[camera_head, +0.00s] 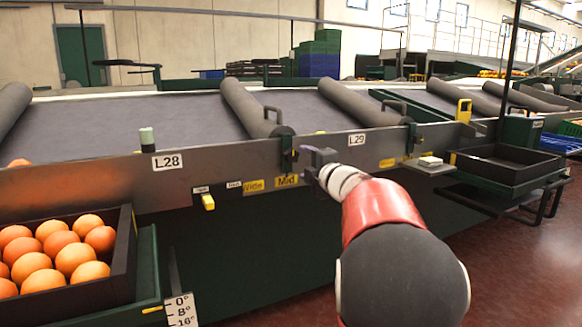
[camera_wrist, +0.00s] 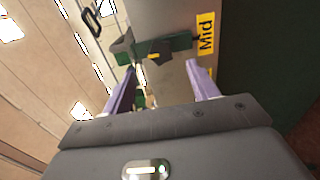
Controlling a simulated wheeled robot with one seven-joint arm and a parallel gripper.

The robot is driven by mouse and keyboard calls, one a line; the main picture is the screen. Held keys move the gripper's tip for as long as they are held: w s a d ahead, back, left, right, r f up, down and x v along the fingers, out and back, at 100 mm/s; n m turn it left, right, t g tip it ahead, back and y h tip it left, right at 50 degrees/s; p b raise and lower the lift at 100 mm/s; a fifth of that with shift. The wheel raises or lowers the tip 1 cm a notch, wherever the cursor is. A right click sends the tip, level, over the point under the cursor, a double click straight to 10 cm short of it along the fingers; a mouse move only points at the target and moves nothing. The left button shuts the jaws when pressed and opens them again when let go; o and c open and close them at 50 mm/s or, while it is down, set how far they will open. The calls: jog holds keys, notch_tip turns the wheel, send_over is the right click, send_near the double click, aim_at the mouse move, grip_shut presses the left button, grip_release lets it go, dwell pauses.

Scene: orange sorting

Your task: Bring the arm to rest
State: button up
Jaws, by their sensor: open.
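My gripper (camera_head: 318,160) is held out in front of the conveyor's metal side rail, close to the L29 label (camera_head: 357,139) and the yellow Mid label (camera_head: 287,181). In the wrist view my gripper (camera_wrist: 162,88) has its two pale purple fingers spread apart, with nothing between them. A dark green bracket (camera_wrist: 178,43) on the rail shows beyond the fingertips. The same Mid label (camera_wrist: 206,35) is beside it. In the head view my own red and dark arm hides part of the conveyor's lower side.
A dark crate (camera_head: 122,262) of oranges stands at the left. An empty dark tray (camera_head: 505,163) is at the right. Grey rollers (camera_head: 250,105) cross the conveyor belt (camera_head: 180,115). A yellow-tipped lever (camera_head: 208,202) sticks out below the rail. Red floor (camera_head: 520,270) is clear at the right.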

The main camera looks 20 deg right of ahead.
jog(key=s+a+r+m+h+p, duration=0.2)
jog(key=s+r+m+h, duration=0.2)
jog(key=s+m, duration=0.15)
jog(key=s+a+f+m+g+y+p, duration=0.1)
jog(key=s+a+f+m+g, duration=0.3)
jog(key=s, duration=0.6)
jog(key=s+a+f+m+g+y+p, duration=0.1)
jog(key=s+a+f+m+g+p, duration=0.2)
jog(key=s+a+f, duration=0.3)
jog(key=s+a+f+m+g+y+p, duration=0.1)
jog(key=s+a+f+m+g+p, duration=0.1)
jog(key=s+a+f+m+g, duration=0.3)
jog(key=s+a+f+m, duration=0.1)
jog(key=s+a, duration=0.3)
jog(key=s, duration=0.7)
jog(key=shift+a+p, duration=0.2)
jog(key=shift+p, duration=0.1)
